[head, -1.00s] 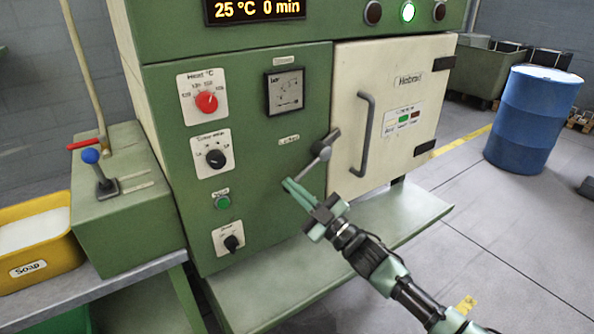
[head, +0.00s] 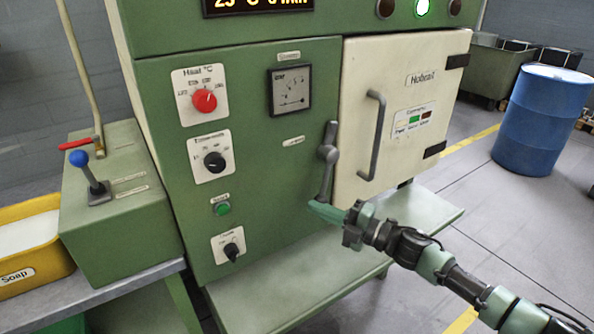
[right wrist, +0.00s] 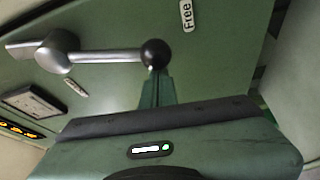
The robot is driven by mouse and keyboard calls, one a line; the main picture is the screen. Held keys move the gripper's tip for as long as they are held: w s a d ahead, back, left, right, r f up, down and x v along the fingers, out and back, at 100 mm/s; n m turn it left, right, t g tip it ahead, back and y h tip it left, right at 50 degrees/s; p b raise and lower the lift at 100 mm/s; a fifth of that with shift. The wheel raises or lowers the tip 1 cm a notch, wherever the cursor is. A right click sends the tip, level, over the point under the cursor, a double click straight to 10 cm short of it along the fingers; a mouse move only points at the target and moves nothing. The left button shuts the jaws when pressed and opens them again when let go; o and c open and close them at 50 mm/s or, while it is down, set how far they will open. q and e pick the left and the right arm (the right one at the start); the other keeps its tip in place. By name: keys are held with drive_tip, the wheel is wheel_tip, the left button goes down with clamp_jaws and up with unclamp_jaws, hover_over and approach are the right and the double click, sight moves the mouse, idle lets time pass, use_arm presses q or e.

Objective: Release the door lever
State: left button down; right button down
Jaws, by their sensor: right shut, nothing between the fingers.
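The door lever (head: 326,172) is grey and sits on the green panel just left of the cream door (head: 410,100). Its rod points nearly straight down from the hub, with a short arm pointing up. My right gripper (head: 316,207) is shut and empty at the rod's lower end. In the right wrist view the lever (right wrist: 105,56) ends in a black ball knob (right wrist: 155,53), and my shut fingers (right wrist: 157,88) are right at it; contact cannot be told for sure. The cream door looks closed. My left gripper is not in view.
A door handle (head: 374,135) stands out from the door. A green ledge (head: 290,280) runs below the panel. A box with a blue-knobbed lever (head: 86,172) and a yellow soap bin (head: 30,240) stand left. A blue barrel (head: 540,120) stands right, beyond open floor.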

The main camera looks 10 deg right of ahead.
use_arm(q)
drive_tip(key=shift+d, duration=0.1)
use_arm(e)
drive_tip(key=shift+w+d+f+n+g, duration=0.2)
drive_tip(key=shift+d+n+g, duration=0.1)
drive_tip(key=shift+n, duration=0.1)
drive_tip(key=shift+d, duration=0.15)
